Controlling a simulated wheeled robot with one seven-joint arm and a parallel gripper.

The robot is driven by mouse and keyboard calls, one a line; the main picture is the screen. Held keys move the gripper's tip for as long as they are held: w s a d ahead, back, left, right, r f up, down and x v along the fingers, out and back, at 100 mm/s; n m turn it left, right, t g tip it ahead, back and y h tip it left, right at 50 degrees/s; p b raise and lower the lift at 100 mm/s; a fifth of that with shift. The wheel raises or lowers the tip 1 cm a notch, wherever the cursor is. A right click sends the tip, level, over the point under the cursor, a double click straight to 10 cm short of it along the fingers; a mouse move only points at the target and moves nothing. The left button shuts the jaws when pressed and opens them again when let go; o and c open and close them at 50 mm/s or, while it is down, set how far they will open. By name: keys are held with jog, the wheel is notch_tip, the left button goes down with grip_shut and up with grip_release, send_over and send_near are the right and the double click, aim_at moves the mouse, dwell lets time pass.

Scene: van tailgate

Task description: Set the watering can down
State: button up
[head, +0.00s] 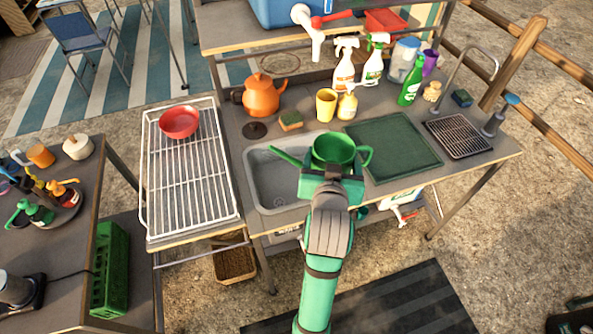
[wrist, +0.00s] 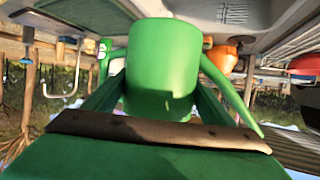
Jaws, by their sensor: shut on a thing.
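The green watering can (head: 334,149) is in my gripper (head: 332,172), which is shut on it. In the head view it shows at the right end of the sink basin, its long spout pointing left over the basin and its handle to the right. The can fills the middle of the wrist view (wrist: 163,65), between the green fingers, with its spout running down on the right. Its underside and the exact gap to the counter are hidden.
The sink (head: 262,178) lies left of the can, a dark green mat (head: 393,147) right. A wire rack (head: 190,190) with a red bowl (head: 179,122) is left.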

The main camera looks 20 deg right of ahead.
jog(key=w+a+f, duration=0.2)
jog(key=w+f, duration=1.1)
jog(key=w, duration=0.1)
jog(key=shift+f, duration=0.55)
jog(key=o, duration=1.1)
jog(key=shift+r, duration=0.1)
